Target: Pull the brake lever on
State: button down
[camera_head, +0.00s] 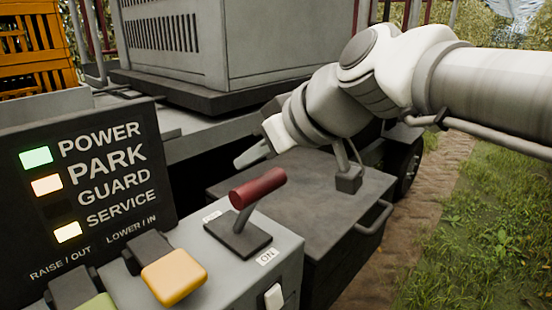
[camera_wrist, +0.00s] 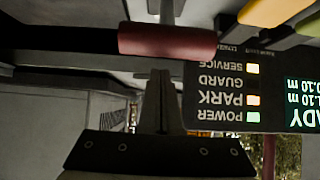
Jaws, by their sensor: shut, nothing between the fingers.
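The brake lever (camera_head: 258,188) has a dark red cylindrical grip on a grey stalk. It rises from a dark base plate (camera_head: 226,238) on the grey console and leans slightly right in the head view. An ON label (camera_head: 267,257) lies at the plate's near right; a label at its far left is too small to read. My gripper (camera_head: 250,156) is shut and empty, just behind and above the grip in the head view, seemingly apart from it. In the wrist view the red grip (camera_wrist: 166,41) lies across the picture beyond my closed fingertips (camera_wrist: 162,78).
A status panel (camera_head: 100,180) shows POWER green, PARK orange, GUARD dark and SERVICE yellow. A yellow-capped lever (camera_head: 174,277) and a green one (camera_head: 95,301) stand left of the brake lever. A dark box (camera_head: 310,185) with a side handle lies behind. Grass is at right.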

jog(key=shift+s+d+f+t+y+b, duration=0.6)
jog(key=shift+d+b, duration=0.25)
jog(key=shift+b, duration=1.75)
jog(key=shift+s+d+b, duration=0.15)
jog(key=shift+s+b, duration=0.1)
jog(key=shift+b, duration=0.35)
jog(key=shift+r, duration=0.1)
jog(key=w+a+r+p, duration=0.1)
jog(key=w+a+r, duration=0.1)
jog(key=r, duration=0.1)
jog(key=shift+a+r+p, duration=0.1)
jog(key=shift+a+p, duration=0.1)
jog(key=shift+p, duration=0.2)
jog(key=p+v, duration=0.1)
jog(key=v, duration=0.9)
jog(key=shift+f+p, duration=0.25)
jog(key=shift+p, duration=0.15)
jog(key=shift+d, duration=0.1)
